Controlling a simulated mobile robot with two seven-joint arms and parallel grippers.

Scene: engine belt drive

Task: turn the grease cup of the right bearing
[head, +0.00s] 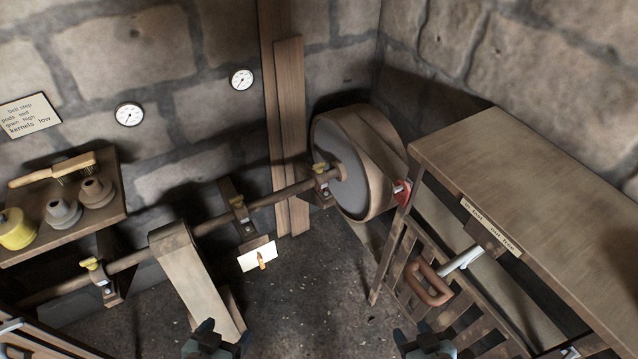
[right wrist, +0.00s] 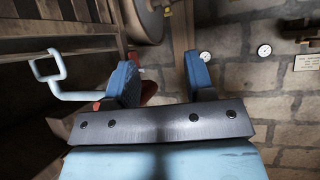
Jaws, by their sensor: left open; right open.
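The right bearing (head: 326,191) stands on the shaft just left of the big wheel. Its yellow grease cup (head: 320,167) sits on top. A middle bearing (head: 245,224) and a left bearing (head: 107,290) have similar yellow cups. My left gripper (head: 207,330) and right gripper (head: 425,335) are at the bottom edge of the head view, well below and nearer than the right bearing. Both are open, and neither touches a cup. In the right wrist view, the right gripper's blue fingers (right wrist: 161,72) are apart with nothing held between them.
A belt runs over the wheel (head: 340,165). A wooden table (head: 525,170) and slatted guard (head: 425,280) stand on the right, with a crank-like handle (head: 430,287). A shelf (head: 125,205) holds a brush and pots. Floor between my grippers is open.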

